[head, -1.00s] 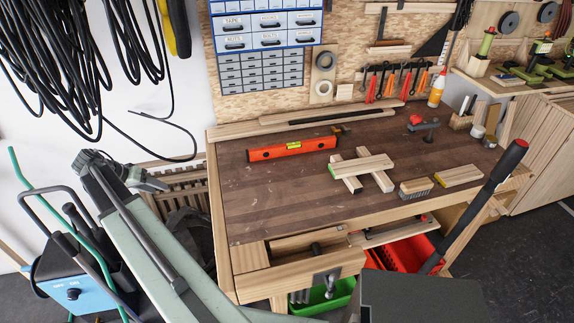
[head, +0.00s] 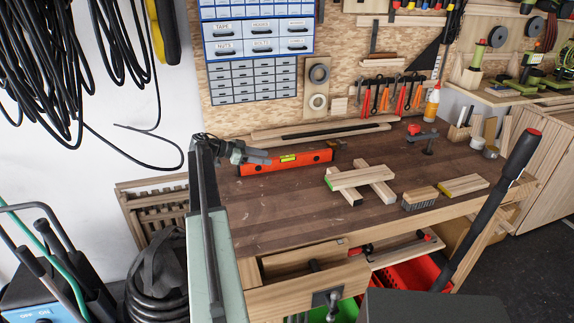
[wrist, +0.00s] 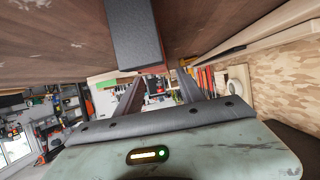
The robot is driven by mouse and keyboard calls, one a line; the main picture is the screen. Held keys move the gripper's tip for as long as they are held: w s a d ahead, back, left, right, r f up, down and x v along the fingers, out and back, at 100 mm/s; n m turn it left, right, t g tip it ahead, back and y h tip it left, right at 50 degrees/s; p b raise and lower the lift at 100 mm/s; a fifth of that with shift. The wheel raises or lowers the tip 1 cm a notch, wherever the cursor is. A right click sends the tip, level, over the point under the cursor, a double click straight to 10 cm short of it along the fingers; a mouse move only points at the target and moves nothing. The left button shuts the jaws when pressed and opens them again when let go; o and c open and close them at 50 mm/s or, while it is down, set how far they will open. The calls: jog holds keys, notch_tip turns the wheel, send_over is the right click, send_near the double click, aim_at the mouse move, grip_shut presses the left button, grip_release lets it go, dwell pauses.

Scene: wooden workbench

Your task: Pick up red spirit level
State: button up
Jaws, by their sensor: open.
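The red spirit level (head: 300,160) lies along the back left of the workbench, with a yellow vial in its middle and dark ends. My gripper (head: 262,157) is at the level's left part and hides some of it in the head view. In the wrist view the two fingers of my gripper (wrist: 160,76) stand apart with nothing held between them. A dark grey block with a reddish edge, which looks like the end of the spirit level (wrist: 136,36), shows just above the fingers there. I cannot tell whether the fingers touch it.
The workbench (head: 285,205) is bare in front of the level. Crossed wooden strips (head: 362,177) and a brush (head: 420,198) lie to the right. A long wooden piece (head: 320,130) lies behind the level, before the pegboard. A red clamp (head: 424,137) stands at the back right.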

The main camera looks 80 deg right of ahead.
aim_at(273, 158)
jog(key=b+x, duration=0.2)
jog(key=x, duration=0.3)
jog(key=shift+w+d+f, duration=0.1)
jog(key=shift+f, duration=0.05)
grip_shut()
dwell(1.1)
